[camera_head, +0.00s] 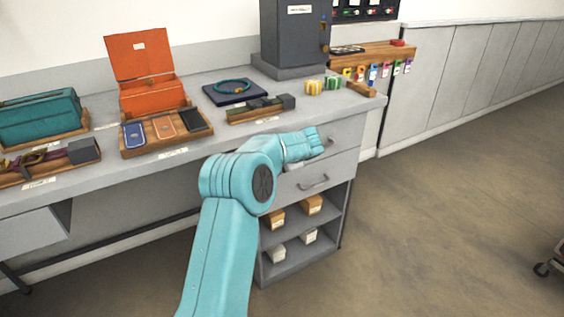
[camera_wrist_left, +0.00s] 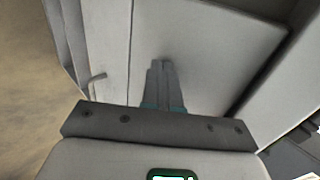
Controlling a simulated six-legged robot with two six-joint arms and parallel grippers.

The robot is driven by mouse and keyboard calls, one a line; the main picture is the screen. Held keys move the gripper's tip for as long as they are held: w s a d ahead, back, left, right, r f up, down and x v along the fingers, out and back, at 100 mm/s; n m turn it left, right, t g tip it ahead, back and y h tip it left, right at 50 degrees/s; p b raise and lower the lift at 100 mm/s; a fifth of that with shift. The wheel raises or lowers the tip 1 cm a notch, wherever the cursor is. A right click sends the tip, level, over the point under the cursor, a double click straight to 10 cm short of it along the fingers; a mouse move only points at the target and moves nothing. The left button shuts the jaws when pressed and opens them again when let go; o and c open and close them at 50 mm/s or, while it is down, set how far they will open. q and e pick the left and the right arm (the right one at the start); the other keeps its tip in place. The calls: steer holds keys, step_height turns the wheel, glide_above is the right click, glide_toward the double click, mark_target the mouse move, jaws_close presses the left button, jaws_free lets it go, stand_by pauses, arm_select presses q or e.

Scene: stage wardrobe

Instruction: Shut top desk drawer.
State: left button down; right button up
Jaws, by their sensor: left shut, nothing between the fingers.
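The top desk drawer (camera_head: 345,140) is the upper grey front under the right end of the desk. Its front looks close to flush with the desk; I cannot tell whether a small gap is left. My left gripper (camera_head: 318,142) is shut and empty in front of this drawer, hiding most of its handle. In the left wrist view the shut fingers (camera_wrist_left: 162,80) point at the flat grey drawer front (camera_wrist_left: 215,50); I cannot tell whether they touch it. My right gripper is not in view.
A second drawer (camera_head: 325,172) with a bar handle and shelves with small boxes (camera_head: 311,205) lie below. The desktop (camera_head: 215,140) bears an open orange box (camera_head: 150,95), teal case (camera_head: 40,118), trays and a dark cabinet (camera_head: 293,35).

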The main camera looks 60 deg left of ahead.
arm_select(q)
steer(key=shift+a+r, duration=0.15)
steer(key=shift+a, duration=0.1)
stand_by(0.4)
